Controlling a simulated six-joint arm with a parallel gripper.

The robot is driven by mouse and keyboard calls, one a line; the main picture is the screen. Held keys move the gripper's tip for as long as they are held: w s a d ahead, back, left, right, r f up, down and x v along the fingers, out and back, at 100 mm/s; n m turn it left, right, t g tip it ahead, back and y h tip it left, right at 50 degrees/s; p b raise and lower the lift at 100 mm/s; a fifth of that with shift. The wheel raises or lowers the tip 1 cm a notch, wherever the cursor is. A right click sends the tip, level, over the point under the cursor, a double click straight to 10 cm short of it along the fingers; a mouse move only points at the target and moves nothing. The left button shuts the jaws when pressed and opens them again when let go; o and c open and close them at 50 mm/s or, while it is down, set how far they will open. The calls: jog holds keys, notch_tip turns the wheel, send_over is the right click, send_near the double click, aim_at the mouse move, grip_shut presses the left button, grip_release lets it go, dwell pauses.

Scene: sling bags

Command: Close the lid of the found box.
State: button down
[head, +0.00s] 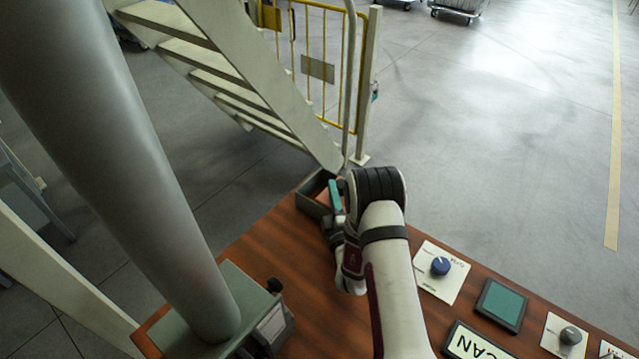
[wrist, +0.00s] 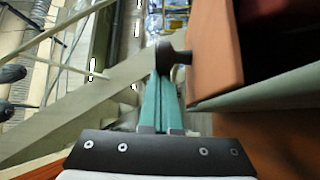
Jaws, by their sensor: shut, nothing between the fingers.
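The box (head: 308,199) is dark grey-green and sits at the far edge of the wooden table, partly hidden behind my arm. Its grey-green rim (wrist: 262,90) shows at right in the wrist view. An orange-brown panel, seemingly the lid (wrist: 215,55), stands up steeply there, with a dark round knob (wrist: 174,57) on its left face. My gripper (head: 334,187) has teal fingers and is at the box. In the wrist view its fingers (wrist: 160,75) are together and empty, their tips beside the knob. I cannot tell whether they touch it.
On the table at right are a blue knob on a white plate (head: 440,266), a dark framed teal panel (head: 501,304), a SCAN sign (head: 475,347) and a grey knob (head: 570,336). A grey stand (head: 270,325) is at front left. Stairs (head: 250,75) rise beyond the table.

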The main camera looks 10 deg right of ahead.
jog(key=s+d, duration=0.4)
jog(key=shift+s+d, duration=0.15)
jog(key=shift+d, duration=0.05)
jog(key=s, duration=0.8)
jog(key=w+d+r+m+g+h, duration=0.45)
jog(key=r+m, duration=0.25)
jog(key=m, duration=0.6)
jog(key=s+a+r+m+g+y, duration=0.2)
jog(key=s+a+m+g, duration=0.1)
jog(key=s, duration=0.8)
jog(key=s+a+r+m+g+y, duration=0.2)
jog(key=s+a+g, duration=0.3)
jog(key=s, duration=0.6)
jog(key=s+a+r+m+g+y, duration=0.2)
jog(key=s+a+r+m+g, duration=0.1)
jog(key=s, duration=0.8)
jog(key=a+m+g, duration=0.1)
jog(key=a+g, duration=0.1)
jog(key=g, duration=0.1)
jog(key=shift+s+m, duration=0.3)
